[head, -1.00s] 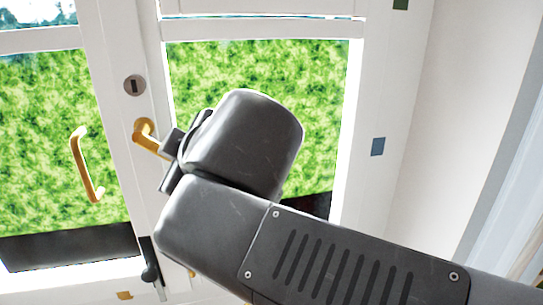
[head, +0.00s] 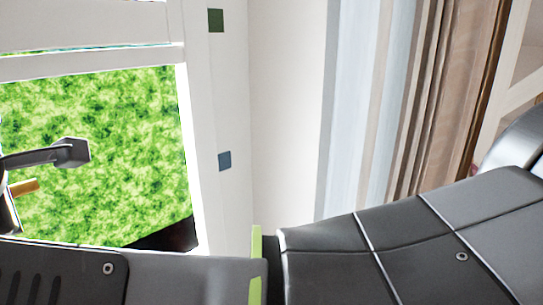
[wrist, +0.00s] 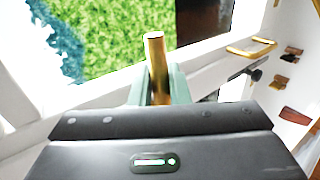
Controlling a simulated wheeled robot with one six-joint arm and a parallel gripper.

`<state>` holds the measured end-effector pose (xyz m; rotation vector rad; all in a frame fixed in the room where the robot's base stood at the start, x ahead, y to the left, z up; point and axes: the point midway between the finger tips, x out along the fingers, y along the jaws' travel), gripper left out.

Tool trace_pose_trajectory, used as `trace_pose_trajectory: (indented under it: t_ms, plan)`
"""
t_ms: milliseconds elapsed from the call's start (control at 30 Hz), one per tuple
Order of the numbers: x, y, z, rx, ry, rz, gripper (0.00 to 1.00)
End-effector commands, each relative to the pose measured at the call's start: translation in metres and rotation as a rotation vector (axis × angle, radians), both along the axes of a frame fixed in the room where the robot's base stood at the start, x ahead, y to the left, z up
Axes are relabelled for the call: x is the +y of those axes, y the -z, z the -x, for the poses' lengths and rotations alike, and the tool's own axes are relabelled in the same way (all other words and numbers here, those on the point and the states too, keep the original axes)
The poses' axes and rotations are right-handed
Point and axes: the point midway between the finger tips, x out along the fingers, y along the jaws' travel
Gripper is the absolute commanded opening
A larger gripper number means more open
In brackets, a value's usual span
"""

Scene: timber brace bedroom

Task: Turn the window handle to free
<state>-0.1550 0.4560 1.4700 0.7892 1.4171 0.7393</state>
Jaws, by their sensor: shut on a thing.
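The brass window handle (wrist: 154,52) stands between the two green-grey fingers of my gripper (wrist: 159,86) in the wrist view. The fingers are shut on it, and its rounded end sticks out beyond them. In the head view a short length of brass (head: 24,187), which looks like the same handle, shows at the left edge beside dark parts of my arm. The handle's mount is hidden or out of frame, so I cannot tell its exact angle. The white window frame (head: 200,120) holds a pane with green foliage behind it.
In the wrist view, a brass pull handle (wrist: 250,47), a black latch (wrist: 256,73) and brass fittings (wrist: 288,83) lie to the right. In the head view, brown and pale curtains (head: 425,90) hang right of a white wall (head: 285,120).

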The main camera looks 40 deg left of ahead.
Motion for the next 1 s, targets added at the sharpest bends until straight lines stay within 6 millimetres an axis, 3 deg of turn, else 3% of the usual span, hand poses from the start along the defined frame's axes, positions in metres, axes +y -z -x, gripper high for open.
trace_pose_trajectory:
  t_ms: [500, 533, 600, 1000]
  plan:
    - [0.0001, -0.0034, 0.0003, -0.016, -0.001, -0.003, 0.00]
    - [0.0000, -0.0035, 0.0003, -0.016, -0.001, -0.003, 0.22]
    - [0.0001, -0.0032, 0.0003, -0.016, -0.001, -0.003, 0.35]
    - [0.0001, -0.0062, -0.0055, -0.016, 0.005, -0.001, 0.35]
